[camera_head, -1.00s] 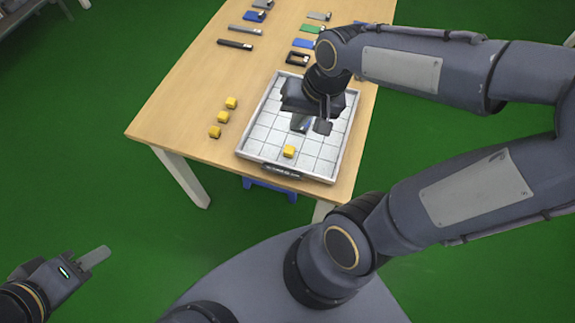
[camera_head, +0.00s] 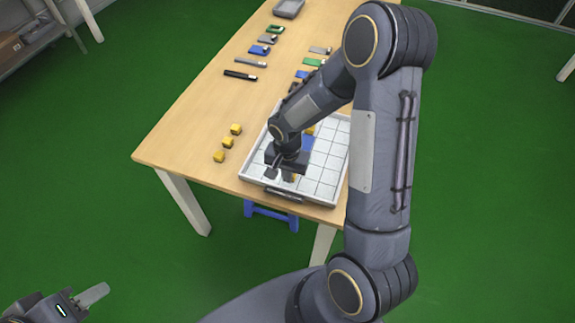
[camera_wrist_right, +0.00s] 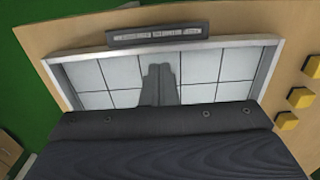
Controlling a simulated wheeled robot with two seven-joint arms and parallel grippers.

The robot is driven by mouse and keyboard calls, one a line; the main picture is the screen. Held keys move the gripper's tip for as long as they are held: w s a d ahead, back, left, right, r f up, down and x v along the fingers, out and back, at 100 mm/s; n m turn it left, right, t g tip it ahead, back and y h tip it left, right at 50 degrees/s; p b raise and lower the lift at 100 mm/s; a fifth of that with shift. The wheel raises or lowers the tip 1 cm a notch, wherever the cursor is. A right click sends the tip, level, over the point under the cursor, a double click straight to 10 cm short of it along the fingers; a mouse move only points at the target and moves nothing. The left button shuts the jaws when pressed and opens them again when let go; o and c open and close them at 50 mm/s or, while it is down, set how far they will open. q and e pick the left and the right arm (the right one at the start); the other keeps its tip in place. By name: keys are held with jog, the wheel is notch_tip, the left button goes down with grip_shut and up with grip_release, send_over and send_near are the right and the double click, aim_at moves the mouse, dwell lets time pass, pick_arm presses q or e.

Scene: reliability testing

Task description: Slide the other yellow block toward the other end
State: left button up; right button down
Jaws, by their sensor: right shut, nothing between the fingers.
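The white gridded tray (camera_head: 325,188) lies at the table's near end. One yellow block (camera_head: 310,130) shows in its far part, partly hidden by my right arm, near a blue piece (camera_head: 307,143). A small brownish-yellow patch (camera_head: 291,178) shows beside my right gripper near the tray's front; I cannot tell if it is a block. My right gripper (camera_head: 277,173) is low over the tray's front left. In the right wrist view its fingers (camera_wrist_right: 160,75) are together, pointing toward the labelled front rim (camera_wrist_right: 155,36). My left gripper (camera_head: 75,305) is far from the table at lower left.
Three yellow blocks (camera_head: 227,142) stand in a row on the wooden table left of the tray; they also show in the right wrist view (camera_wrist_right: 286,121). Several small flat parts (camera_head: 257,50) and a grey bin (camera_head: 288,8) lie farther back.

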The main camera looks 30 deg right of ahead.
jog(key=shift+f, duration=1.35)
jog(key=w+d, duration=0.2)
jog(key=w+d+b, duration=0.1)
jog(key=w+d, duration=0.1)
jog(key=d, duration=0.1)
jog(key=shift+w, duration=0.1)
